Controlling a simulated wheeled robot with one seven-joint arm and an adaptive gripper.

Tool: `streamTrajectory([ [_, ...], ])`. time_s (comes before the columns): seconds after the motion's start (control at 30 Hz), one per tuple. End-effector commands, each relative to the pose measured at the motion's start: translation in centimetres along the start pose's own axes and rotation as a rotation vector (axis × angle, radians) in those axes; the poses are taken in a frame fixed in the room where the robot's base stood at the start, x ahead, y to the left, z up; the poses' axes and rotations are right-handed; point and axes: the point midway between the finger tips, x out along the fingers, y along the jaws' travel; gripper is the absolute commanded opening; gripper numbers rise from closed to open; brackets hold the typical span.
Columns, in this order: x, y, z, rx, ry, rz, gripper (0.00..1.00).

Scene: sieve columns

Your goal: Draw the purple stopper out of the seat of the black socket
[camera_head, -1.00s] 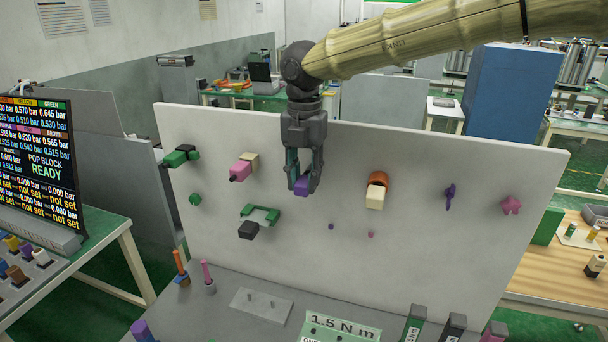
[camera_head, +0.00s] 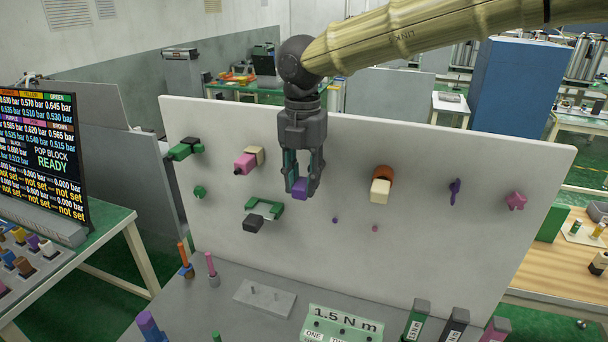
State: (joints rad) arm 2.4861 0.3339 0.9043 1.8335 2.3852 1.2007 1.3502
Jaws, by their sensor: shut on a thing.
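The purple stopper (camera_head: 300,188) shows as a small purple block between the fingertips of my gripper (camera_head: 301,185), in front of the pale upright panel (camera_head: 340,150). My gripper points down, with its fingers closed on the stopper's sides. The black socket and its seat are not clearly visible; my gripper and the stopper cover the panel directly behind them. I cannot tell whether the stopper is still inside the seat or clear of it.
Left of my gripper are a pink block (camera_head: 245,163) and a green bracket (camera_head: 263,206) with a black block (camera_head: 254,224). An orange-and-cream fitting (camera_head: 381,186) projects at right. Pegs (camera_head: 211,268) and a grey plate (camera_head: 265,297) stand below.

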Motion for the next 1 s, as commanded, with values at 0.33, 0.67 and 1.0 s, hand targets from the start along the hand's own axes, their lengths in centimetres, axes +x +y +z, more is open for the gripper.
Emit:
streamTrajectory([
  [0.33, 0.0, 0.0, -1.3, -0.001, 0.0, 0.0, 0.0],
  [0.67, 0.1, 0.0, -1.9, 0.0, 0.0, 0.0, 0.0],
  [1.0, 0.0, 0.0, -1.9, 0.0, 0.0, 0.0, 0.0],
])
